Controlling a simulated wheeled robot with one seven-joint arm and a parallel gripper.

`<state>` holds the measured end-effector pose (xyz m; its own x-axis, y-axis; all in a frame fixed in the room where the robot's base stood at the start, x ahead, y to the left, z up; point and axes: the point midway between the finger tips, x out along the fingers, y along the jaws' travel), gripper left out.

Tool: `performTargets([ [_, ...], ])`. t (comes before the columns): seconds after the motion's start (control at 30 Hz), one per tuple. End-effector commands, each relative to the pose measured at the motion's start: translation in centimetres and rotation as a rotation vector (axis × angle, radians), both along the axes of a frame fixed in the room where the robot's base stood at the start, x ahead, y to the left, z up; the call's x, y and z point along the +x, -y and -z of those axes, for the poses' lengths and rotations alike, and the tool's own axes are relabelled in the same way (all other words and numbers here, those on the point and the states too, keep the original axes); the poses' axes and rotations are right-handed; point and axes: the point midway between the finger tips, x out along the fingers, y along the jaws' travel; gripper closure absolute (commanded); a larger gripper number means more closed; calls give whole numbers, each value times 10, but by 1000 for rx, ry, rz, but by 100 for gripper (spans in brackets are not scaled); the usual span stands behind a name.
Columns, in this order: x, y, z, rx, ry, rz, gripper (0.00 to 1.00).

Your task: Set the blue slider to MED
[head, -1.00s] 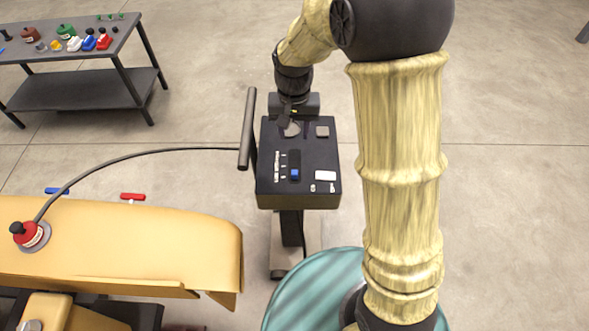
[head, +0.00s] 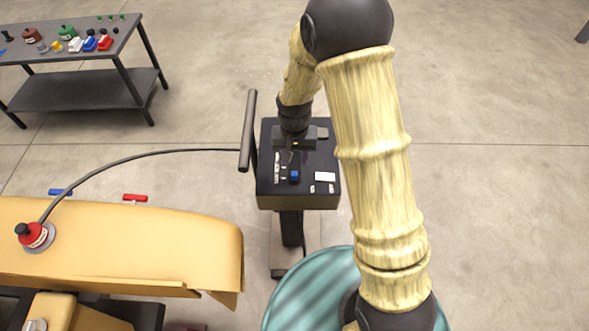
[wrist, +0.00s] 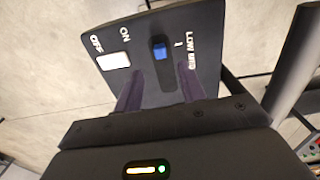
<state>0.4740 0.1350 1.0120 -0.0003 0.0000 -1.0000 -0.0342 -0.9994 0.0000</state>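The blue slider (head: 294,176) is a small blue knob in a dark slot on the black control panel (head: 265,190). In the wrist view the blue slider (wrist: 160,50) sits at the slot's upper end, level with the LOW label; MED is printed just below LOW, partly by a finger. My gripper (head: 291,157) is over the panel, beyond the knob in the head view. In the wrist view my gripper (wrist: 158,75) has its two dark fingers apart, one on each side of the slot, with the knob above the tips. Nothing is between them. Whether they touch the panel is unclear.
A white ON/OFF switch (wrist: 114,61) is beside the slider.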

Motion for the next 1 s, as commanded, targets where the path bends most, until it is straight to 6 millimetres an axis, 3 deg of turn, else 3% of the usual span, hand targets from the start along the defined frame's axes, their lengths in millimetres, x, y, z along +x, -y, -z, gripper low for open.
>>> performTargets([
  [0.43, -1, 0, 63, -1, -4, 0, 60],
  [0.6, 0, 0, 74, 0, -1, 0, 60],
  [0.87, 0, 0, 75, 0, 0, 0, 60],
  [1.0, 0, 0, 75, 0, 0, 0, 84],
])
